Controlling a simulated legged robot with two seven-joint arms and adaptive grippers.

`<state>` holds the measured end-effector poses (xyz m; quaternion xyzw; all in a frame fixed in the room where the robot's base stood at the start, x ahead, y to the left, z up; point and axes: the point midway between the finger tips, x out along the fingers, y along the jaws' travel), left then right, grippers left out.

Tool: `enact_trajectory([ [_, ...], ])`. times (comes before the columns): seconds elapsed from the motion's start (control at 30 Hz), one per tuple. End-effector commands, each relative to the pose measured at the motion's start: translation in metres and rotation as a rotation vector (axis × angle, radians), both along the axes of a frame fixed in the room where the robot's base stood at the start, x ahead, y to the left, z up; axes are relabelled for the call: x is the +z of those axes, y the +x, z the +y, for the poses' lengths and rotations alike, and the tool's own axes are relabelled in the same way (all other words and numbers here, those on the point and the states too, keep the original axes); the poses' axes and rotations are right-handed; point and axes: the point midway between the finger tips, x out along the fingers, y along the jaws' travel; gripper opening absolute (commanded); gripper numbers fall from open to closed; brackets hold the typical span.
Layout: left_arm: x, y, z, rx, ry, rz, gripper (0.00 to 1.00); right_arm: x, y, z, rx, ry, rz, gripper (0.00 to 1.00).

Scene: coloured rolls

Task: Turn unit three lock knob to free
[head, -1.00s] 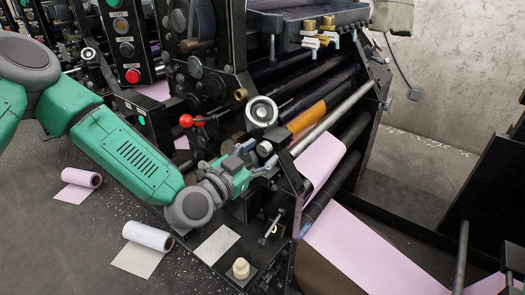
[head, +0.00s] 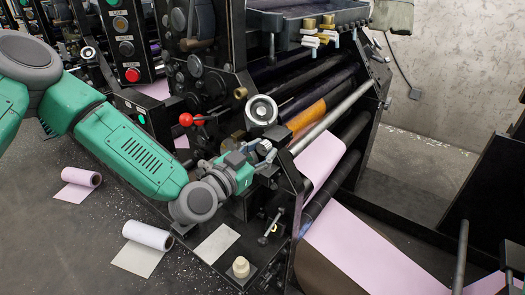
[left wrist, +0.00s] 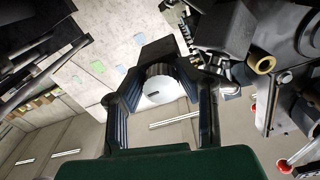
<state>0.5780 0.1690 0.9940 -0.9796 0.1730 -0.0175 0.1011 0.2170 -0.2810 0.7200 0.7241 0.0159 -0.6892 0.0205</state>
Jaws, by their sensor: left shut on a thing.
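My left gripper (head: 266,154) is at the near end of the printing unit, just below a round silver handwheel (head: 262,111). In the left wrist view its two dark fingers (left wrist: 162,105) are shut around a pale, ridged round knob (left wrist: 160,72), taken to be the lock knob. The fingers and the dark side frame largely hide this knob in the head view. I cannot read its setting or any unit number. My right gripper is not in view.
A red-ball lever (head: 190,119) stands left of the handwheel. A pink paper web (head: 360,250) runs out at the lower right. Two loose rolls, a pink one (head: 82,178) and a white one (head: 148,236), lie on the floor. A cream knob (head: 240,267) stands near the front.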

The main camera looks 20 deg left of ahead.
Motion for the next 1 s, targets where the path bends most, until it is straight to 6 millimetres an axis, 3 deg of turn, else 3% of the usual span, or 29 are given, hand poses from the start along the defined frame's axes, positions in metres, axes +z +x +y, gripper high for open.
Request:
enact_trajectory([
  [1.0,0.000,0.000,-0.001,0.005,-0.838,0.301,0.00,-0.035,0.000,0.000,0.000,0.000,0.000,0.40],
])
